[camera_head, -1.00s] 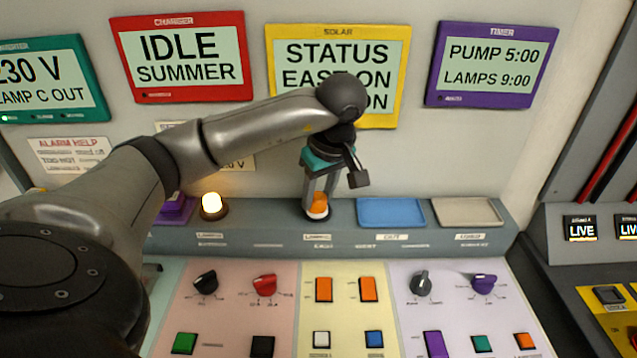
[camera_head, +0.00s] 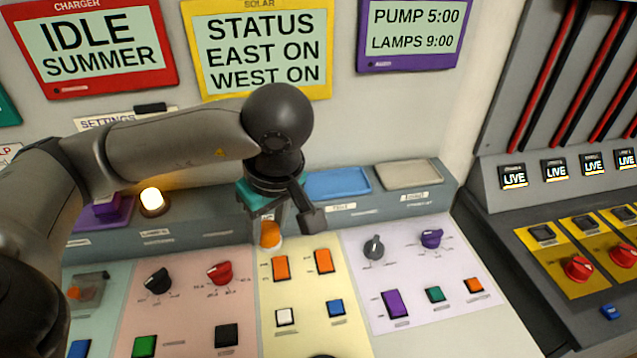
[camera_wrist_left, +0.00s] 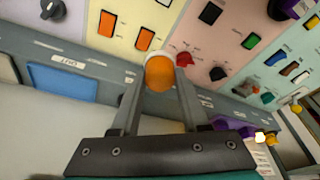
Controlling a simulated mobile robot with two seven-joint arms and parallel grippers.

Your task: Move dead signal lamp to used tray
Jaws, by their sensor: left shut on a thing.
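My left gripper (camera_head: 269,224) is shut on an orange-domed lamp with a pale base (camera_head: 270,236), which is unlit. In the head view the lamp hangs in front of the ledge, over the top of the yellow panel. In the left wrist view the lamp (camera_wrist_left: 160,74) sits between the two fingers. A blue tray (camera_head: 338,183) and a grey-beige tray (camera_head: 408,174) lie on the ledge to the right of the gripper, both looking empty. Their labels are too small to read surely. My right gripper is not in view.
A lit lamp (camera_head: 152,200) stands on the ledge to the left, beside a purple block (camera_head: 106,207). Below the ledge are knobs and buttons, including a red knob (camera_head: 219,272) and orange switches (camera_head: 280,268). A wall screen (camera_head: 262,52) hangs behind my arm.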

